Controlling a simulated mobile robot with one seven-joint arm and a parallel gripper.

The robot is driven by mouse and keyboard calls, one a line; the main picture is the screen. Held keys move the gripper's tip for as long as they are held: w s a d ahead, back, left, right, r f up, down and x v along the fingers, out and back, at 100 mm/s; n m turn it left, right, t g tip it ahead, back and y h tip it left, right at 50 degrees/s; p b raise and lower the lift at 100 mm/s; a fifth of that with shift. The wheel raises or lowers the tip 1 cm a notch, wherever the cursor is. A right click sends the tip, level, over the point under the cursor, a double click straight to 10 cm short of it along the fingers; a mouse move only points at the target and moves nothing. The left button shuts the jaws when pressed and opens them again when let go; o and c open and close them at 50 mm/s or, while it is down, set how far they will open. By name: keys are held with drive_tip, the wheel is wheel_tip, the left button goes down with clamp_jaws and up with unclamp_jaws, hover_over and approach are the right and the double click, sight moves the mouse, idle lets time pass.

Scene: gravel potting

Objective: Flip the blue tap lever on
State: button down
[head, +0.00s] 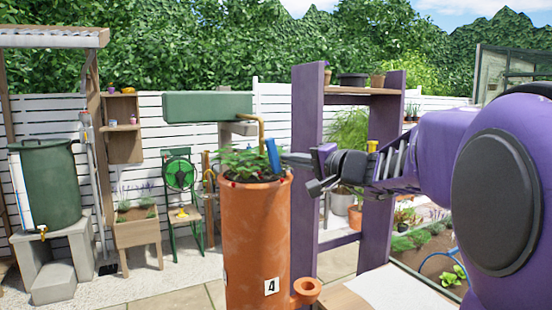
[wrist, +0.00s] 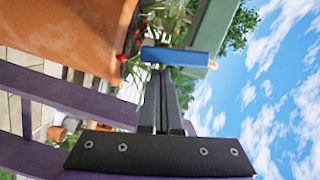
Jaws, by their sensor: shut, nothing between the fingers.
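The blue tap lever (head: 272,154) stands nearly upright, tilted slightly, beside the bent brass pipe (head: 261,128) above the tall terracotta planter (head: 255,240). In the wrist view the blue lever (wrist: 180,56) lies across the picture just beyond my fingertips. My gripper (head: 288,158) comes in from the right at the lever's height, its fingers shut together and empty. The closed fingers (wrist: 161,74) point at the lever's side. The tips are very close to it; I cannot tell whether they touch.
A green tank (head: 207,107) sits behind the planter, joined by the brass pipe. Leafy plants with red fruit (head: 250,162) fill the planter top. A purple shelf frame (head: 305,100) stands close behind my gripper. A small terracotta spout cup (head: 306,289) sticks out low on the planter.

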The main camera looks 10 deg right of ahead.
drive_tip(key=a+f+m+b, duration=0.1)
drive_tip(key=b, duration=0.6)
drive_tip(key=shift+s+f, duration=0.15)
drive_tip(key=shift+s, duration=0.05)
idle(0.5)
